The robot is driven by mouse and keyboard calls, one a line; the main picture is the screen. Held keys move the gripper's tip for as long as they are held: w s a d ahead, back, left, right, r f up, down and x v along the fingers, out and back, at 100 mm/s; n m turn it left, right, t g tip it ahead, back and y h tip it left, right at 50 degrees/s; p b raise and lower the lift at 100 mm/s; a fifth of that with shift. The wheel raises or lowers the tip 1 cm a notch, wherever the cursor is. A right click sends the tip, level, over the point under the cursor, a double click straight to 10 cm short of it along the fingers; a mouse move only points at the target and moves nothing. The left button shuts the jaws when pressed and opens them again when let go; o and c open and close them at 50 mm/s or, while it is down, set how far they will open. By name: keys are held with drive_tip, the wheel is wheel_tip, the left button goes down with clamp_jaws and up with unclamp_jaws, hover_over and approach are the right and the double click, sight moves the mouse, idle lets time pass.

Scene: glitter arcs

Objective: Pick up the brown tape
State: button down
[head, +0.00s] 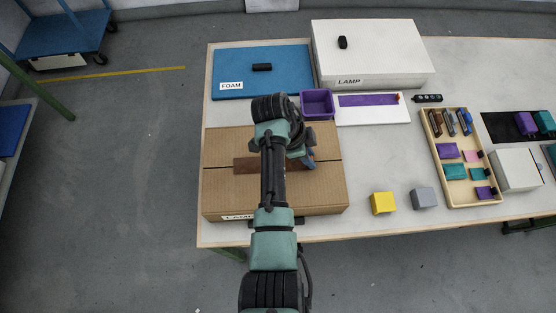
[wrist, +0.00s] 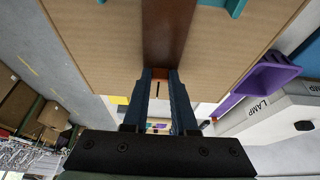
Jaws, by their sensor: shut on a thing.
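The brown tape (head: 245,164) is a dark strip across the top of a cardboard box (head: 232,195) at the table's left front. My arm hides its middle in the head view. In the wrist view the tape (wrist: 168,35) runs along the cardboard towards my fingers. My gripper (head: 309,163) is at the tape's right part, low over the box. In the wrist view my gripper (wrist: 160,75) has its two blue fingers on either side of the tape's end, shut on it. I cannot tell whether that end is lifted off the cardboard.
A blue foam block (head: 285,83), a purple bin (head: 317,103) and a white lamp box (head: 375,65) stand behind. A yellow cube (head: 383,203) and a grey cube (head: 423,198) sit to the right. A wooden tray (head: 457,198) holds several items.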

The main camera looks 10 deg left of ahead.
wheel_tip(320, 180, up, 14)
drive_tip(key=p, duration=0.3)
idle(0.7)
idle(0.4)
